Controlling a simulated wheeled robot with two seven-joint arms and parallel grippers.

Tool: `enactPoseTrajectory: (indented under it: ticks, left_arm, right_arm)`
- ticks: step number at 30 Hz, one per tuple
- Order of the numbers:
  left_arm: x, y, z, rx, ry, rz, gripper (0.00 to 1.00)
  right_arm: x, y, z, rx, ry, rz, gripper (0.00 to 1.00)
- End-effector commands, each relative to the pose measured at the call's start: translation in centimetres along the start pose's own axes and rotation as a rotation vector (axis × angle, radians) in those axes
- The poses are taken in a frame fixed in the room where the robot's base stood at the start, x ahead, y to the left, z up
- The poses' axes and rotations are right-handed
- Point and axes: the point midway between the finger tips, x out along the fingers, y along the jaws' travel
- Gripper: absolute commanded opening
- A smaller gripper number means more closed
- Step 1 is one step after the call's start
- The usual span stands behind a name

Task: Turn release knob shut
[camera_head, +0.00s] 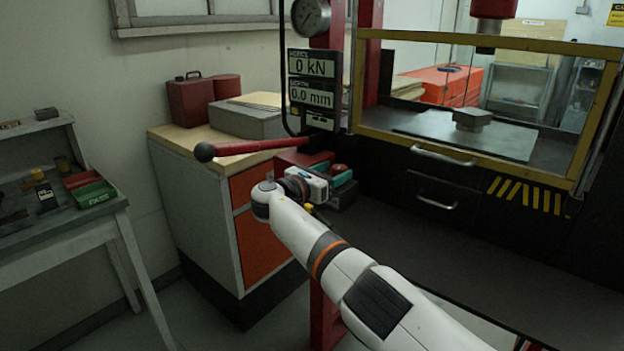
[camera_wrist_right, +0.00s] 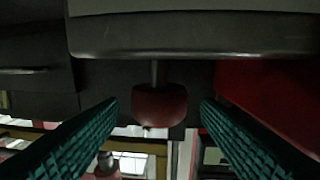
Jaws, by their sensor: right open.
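The release knob (camera_wrist_right: 158,105) is a small dark red knob on a thin stem. In the right wrist view it sits between the two teal ribbed fingers of my right gripper (camera_wrist_right: 160,130), with a gap on each side. In the head view a red knob (camera_head: 339,169) shows right by the teal fingertips of my right gripper (camera_head: 335,178). My right gripper is open and holds nothing. The knob's turned position cannot be read from these frames. My left gripper is not in view.
A red lever with a dark ball end (camera_head: 205,152) sticks out left above my right wrist. The press has a yellow-framed guard (camera_head: 465,45) and a display reading 0 kN and 0.0 mm (camera_head: 312,80). A wooden-topped cabinet (camera_head: 205,185) and a side bench (camera_head: 60,235) stand left.

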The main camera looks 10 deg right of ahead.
Motion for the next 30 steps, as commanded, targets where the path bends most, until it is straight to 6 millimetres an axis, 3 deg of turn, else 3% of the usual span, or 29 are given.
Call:
enactPoseTrajectory:
  ticks: [6, 12, 18, 30]
  left_arm:
    - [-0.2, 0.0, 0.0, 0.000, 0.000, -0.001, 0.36]
    - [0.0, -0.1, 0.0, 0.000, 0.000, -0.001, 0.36]
    - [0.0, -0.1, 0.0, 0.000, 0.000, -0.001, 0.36]
    - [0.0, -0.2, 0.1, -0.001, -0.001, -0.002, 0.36]
  right_arm:
    - [-5.0, -0.1, 0.1, 0.001, -0.002, -0.003, 0.58]
    - [-8.2, 0.0, 0.2, -0.001, -0.002, -0.001, 0.58]
    - [-9.3, 0.0, 0.1, -0.001, -0.002, 0.001, 0.58]
    - [-9.4, 0.0, 0.1, -0.001, -0.002, 0.001, 0.59]
